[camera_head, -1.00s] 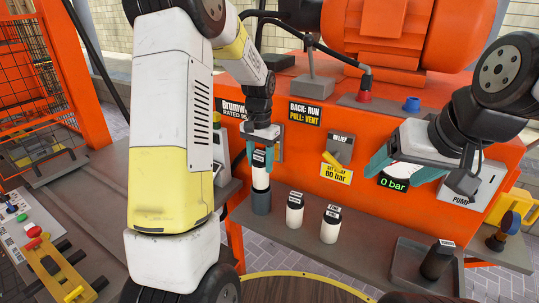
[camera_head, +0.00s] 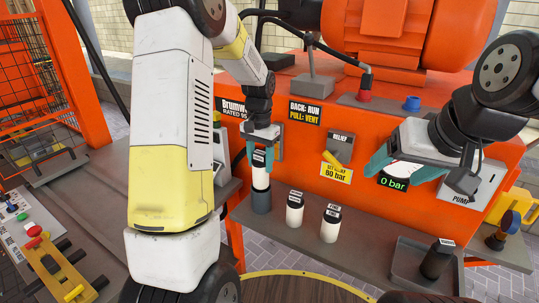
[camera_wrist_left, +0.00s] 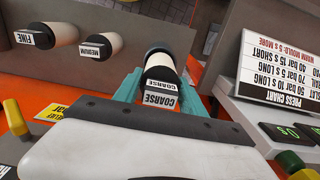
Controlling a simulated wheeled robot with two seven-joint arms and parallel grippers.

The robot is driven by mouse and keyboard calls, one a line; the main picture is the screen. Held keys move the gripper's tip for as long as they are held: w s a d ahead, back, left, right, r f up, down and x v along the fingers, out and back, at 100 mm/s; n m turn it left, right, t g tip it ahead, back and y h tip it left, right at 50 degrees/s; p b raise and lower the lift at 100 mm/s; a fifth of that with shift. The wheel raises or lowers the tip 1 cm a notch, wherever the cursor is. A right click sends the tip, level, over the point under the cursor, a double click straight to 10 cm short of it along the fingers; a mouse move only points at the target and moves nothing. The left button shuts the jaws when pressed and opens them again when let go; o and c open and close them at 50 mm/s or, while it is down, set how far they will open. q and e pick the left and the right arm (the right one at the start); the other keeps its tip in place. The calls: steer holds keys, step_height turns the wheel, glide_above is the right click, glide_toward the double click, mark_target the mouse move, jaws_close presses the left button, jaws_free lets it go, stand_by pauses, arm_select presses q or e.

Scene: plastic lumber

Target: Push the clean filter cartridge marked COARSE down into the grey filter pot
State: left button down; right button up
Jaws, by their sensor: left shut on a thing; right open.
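The COARSE filter cartridge (camera_head: 261,177) is white with a black top and stands upright in my left gripper (camera_head: 263,150), which is shut on its upper part. In the left wrist view the label COARSE (camera_wrist_left: 160,98) shows between the fingers. The grey filter pot (camera_head: 261,203) is directly below on the shelf. The cartridge's lower end is at the pot's mouth, with much of its white body showing above the rim; how deep it sits I cannot tell. My right gripper (camera_head: 410,168) is open and empty in front of the orange press, near the gauge.
The MEDIUM cartridge (camera_head: 295,212) and FINE cartridge (camera_head: 330,227) stand on the grey shelf (camera_head: 270,232) to the right of the pot. A dark cartridge (camera_head: 437,260) stands in a tray (camera_head: 405,266) further right. A relief lever (camera_head: 332,160) sticks out from the orange panel.

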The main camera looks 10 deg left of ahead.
mark_target(261, 180)
arm_select(q)
steer(key=shift+f, duration=0.15)
steer(key=shift+f, duration=2.3)
steer(key=shift+f, duration=1.2)
steer(key=c, duration=0.6)
jaws_free()
steer(key=o, duration=0.4)
